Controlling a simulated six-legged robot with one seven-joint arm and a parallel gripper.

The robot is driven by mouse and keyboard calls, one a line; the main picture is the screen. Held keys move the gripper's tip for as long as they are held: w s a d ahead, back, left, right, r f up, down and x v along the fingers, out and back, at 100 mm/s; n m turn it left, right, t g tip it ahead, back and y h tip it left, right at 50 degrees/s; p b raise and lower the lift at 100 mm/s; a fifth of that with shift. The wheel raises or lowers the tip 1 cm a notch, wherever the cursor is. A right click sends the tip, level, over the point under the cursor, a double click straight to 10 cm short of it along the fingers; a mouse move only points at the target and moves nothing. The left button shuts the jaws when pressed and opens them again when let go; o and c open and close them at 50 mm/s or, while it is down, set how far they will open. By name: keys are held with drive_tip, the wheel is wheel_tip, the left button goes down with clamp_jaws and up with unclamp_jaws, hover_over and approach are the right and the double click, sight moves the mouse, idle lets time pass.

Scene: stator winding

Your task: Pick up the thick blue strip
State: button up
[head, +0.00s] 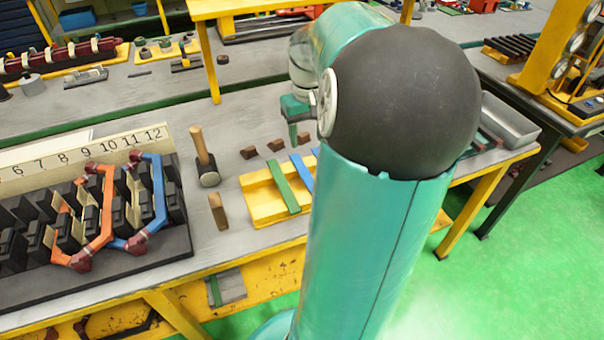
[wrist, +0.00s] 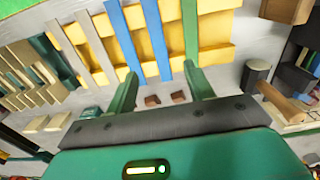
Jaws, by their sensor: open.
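Two blue strips lie on a yellow slatted rack in the wrist view, one at the left (wrist: 124,36) and one at the right (wrist: 156,38). I cannot tell clearly which is the thicker. In the head view my gripper (head: 293,128) is above the bench behind the rack.
The yellow rack (head: 258,211) sits on the grey bench. Two pale strips (wrist: 92,42) lie farther left on it in the wrist view. Small brown blocks (head: 248,152) lie behind the rack.

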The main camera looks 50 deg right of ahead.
hover_over(309, 179)
wheel_tip(309, 179, down, 8)
drive_tip(key=shift+w+a+f, duration=0.15)
drive_tip(key=shift+f, duration=0.1)
drive_tip(key=f, duration=0.5)
drive_tip(key=shift+s, duration=0.2)
drive_tip(key=shift+c, duration=0.2)
clamp_jaws()
